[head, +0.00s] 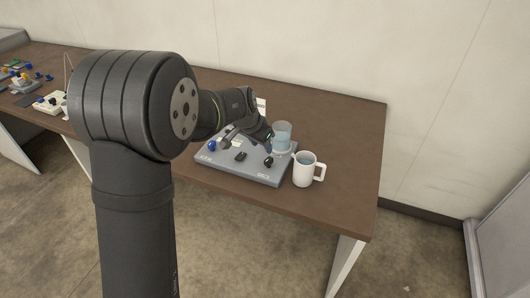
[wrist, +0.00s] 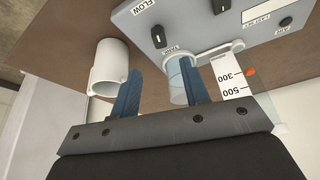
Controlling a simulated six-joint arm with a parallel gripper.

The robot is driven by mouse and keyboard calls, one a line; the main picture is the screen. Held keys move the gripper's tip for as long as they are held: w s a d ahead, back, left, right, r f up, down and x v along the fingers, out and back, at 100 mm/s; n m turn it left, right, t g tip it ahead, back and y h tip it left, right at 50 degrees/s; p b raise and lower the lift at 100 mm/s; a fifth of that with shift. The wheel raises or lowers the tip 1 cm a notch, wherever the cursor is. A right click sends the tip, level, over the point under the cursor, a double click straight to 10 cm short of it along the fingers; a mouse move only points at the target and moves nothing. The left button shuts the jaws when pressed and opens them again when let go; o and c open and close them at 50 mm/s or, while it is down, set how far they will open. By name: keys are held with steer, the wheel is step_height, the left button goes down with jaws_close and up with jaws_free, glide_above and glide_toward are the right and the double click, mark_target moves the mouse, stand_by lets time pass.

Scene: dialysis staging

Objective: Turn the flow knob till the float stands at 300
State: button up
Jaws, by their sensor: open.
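The flow knob (wrist: 158,36) is a dark knob near the FLOW label on the grey panel (wrist: 190,18); in the head view it appears (head: 268,161) at the panel's front right. The orange float (wrist: 252,71) shows beside the white scale, close to the 300 mark; its exact reading is unclear. The scale (wrist: 228,66) carries 300 and 500. My gripper (wrist: 160,82) is open and empty, its two blue fingers apart. The knob lies beyond the fingertips and I see no contact. In the head view my gripper (head: 248,139) is over the panel, partly hidden by its own links.
A clear tank (head: 282,137) stands on the panel's right, close to one finger. A white mug (head: 305,170) stands right of the panel. A blue knob (head: 211,146) and a dark switch (head: 240,156) sit left. The table's right end (head: 350,145) is clear.

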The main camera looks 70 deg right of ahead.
mark_target(268, 159)
steer(key=v, duration=0.7)
steer(key=shift+r, duration=0.3)
steer(key=shift+a, duration=0.1)
steer(key=x, duration=1.7)
steer(key=shift+f, duration=0.2)
steer(key=shift+r, duration=0.1)
steer(key=shift+f, duration=0.35)
steer(key=shift+s+r+n, duration=0.1)
steer(key=shift+r+n, duration=0.15)
steer(key=shift+n, duration=0.25)
steer(key=shift+s+n+t, duration=0.1)
steer(key=shift+n+t, duration=0.6)
steer(key=shift+n, duration=0.8)
steer(key=shift+s+n+t, duration=0.1)
steer(key=shift+n+t, duration=0.6)
steer(key=shift+n, duration=0.8)
steer(key=w+v, duration=0.1)
steer(key=v, duration=0.7)
steer(key=shift+s, duration=0.4)
